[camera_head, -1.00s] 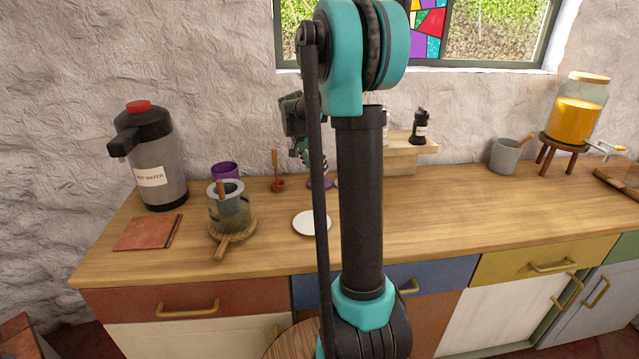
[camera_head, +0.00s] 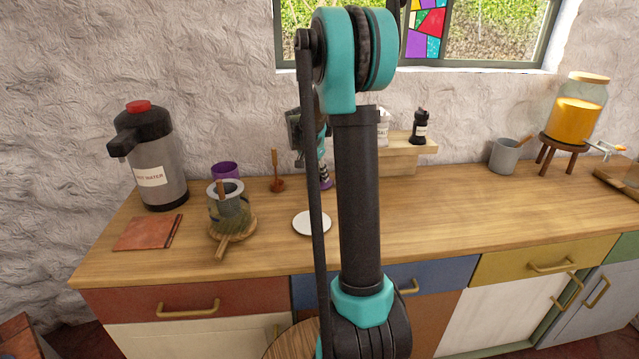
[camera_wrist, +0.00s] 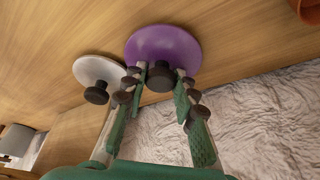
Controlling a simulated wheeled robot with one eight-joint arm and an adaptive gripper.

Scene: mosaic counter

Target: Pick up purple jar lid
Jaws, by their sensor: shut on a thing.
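The purple jar lid (camera_wrist: 163,50) is a round disc with a dark knob (camera_wrist: 160,78), seen in the wrist view. My gripper (camera_wrist: 161,80) is shut on this knob, one finger on each side. In the head view, the purple lid (camera_head: 326,184) shows as a small patch below my gripper (camera_head: 324,172), partly hidden by my arm. I cannot tell whether the lid touches the counter.
A pale lid (camera_wrist: 98,70) with a dark knob is close beside the purple one. A purple cup (camera_head: 226,171), a wooden-handled tool (camera_head: 276,172) and a white disc (camera_head: 311,223) are to the left. A wooden shelf (camera_head: 400,158) stands behind. The counter's right middle (camera_head: 450,200) is clear.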

